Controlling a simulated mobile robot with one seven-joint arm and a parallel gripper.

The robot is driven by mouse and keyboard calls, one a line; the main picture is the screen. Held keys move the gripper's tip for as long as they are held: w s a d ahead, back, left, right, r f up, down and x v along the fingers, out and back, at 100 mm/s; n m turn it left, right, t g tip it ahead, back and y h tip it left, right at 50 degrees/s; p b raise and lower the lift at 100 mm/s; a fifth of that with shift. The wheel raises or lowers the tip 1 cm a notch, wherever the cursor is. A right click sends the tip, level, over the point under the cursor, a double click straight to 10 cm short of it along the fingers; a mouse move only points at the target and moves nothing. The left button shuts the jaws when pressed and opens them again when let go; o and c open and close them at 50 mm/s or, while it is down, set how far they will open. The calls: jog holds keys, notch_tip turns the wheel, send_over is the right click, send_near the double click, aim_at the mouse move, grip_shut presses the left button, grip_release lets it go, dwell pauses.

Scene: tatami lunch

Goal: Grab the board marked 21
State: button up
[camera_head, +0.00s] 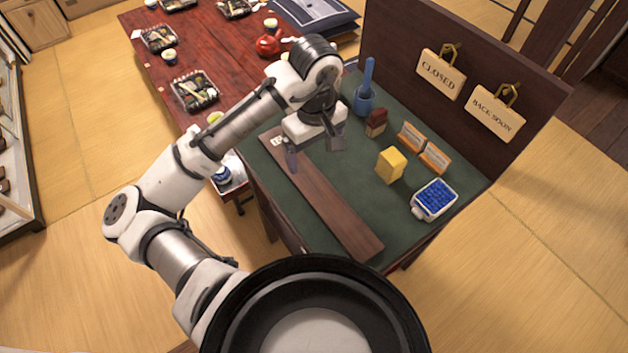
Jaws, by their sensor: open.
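A long dark brown board (335,208) lies diagonally on the green-topped table (350,170). A small pale label (277,141) sits at its far left end; its marking is too small to read surely. My gripper (314,152) is open and empty, with its fingers pointing down over the far part of the board, near the label. One finger overlaps the board in the picture. I cannot tell how high the fingers are above it.
A blue cup with a tool (365,98), a brown brush (376,122), small card stands (410,136), a yellow block (390,165) and a blue-filled container (434,199) stand right of the board. An upright panel (467,50) with hanging signs borders the table.

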notch_tip(320, 180, down, 6)
jog(key=shift+f, duration=0.2)
jog(key=shift+f+p, duration=0.7)
jog(key=shift+f, duration=2)
jog(key=shift+c, duration=0.3)
jog(key=c, duration=1.1)
jog(key=shift+r, duration=0.15)
jog(key=shift+c, duration=0.2)
